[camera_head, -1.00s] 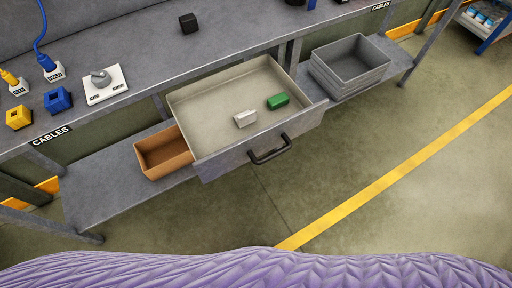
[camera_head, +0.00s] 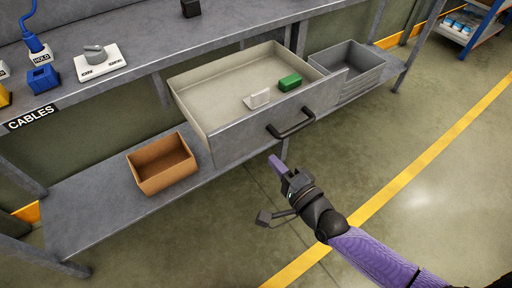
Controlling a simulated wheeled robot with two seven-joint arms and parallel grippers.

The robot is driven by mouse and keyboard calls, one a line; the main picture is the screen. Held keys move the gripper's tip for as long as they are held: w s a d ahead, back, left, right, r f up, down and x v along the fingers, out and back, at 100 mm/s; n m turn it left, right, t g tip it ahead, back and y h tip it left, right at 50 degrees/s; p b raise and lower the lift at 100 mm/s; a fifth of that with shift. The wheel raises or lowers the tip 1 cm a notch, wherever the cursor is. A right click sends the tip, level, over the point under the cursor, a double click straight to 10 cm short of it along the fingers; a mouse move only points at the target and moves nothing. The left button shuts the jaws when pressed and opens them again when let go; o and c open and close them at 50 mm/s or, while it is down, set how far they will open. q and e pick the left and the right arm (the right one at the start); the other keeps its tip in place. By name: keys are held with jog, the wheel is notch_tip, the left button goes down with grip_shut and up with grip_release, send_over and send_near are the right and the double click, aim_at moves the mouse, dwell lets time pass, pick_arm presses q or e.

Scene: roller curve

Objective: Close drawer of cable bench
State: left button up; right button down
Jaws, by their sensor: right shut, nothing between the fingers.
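The drawer (camera_head: 235,141) of the cable bench is pulled out. Its grey front has a dark bar handle (camera_head: 291,122). Inside lie a white block (camera_head: 257,99) and a green block (camera_head: 289,82), near the front right. My right gripper (camera_head: 273,160) is shut and empty, on a purple-sleeved arm from the lower right. It shows just below the handle in the picture; there is no sign of it holding the handle, and the depth between them is hard to judge. My left gripper is not in view.
The bench top (camera_head: 145,56) runs above the drawer. A lower shelf (camera_head: 110,199) holds a brown open box (camera_head: 162,164) at left and grey stacked bins (camera_head: 348,66) at right. The floor in front, with its yellow line (camera_head: 385,194), is clear.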

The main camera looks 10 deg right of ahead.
aim_at(252, 138)
jog(key=b+x, duration=0.1)
jog(key=x, duration=0.5)
jog(key=shift+f+b, duration=0.15)
jog(key=shift+b, duration=0.15)
jog(key=shift+w+a, duration=0.1)
jog(key=shift+w, duration=0.3)
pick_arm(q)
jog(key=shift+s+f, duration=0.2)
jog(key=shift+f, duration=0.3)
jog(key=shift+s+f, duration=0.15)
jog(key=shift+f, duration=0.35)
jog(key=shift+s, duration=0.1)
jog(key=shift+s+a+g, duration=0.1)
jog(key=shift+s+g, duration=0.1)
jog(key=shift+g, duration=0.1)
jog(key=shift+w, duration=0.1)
pick_arm(e)
jog(key=shift+w, duration=0.1)
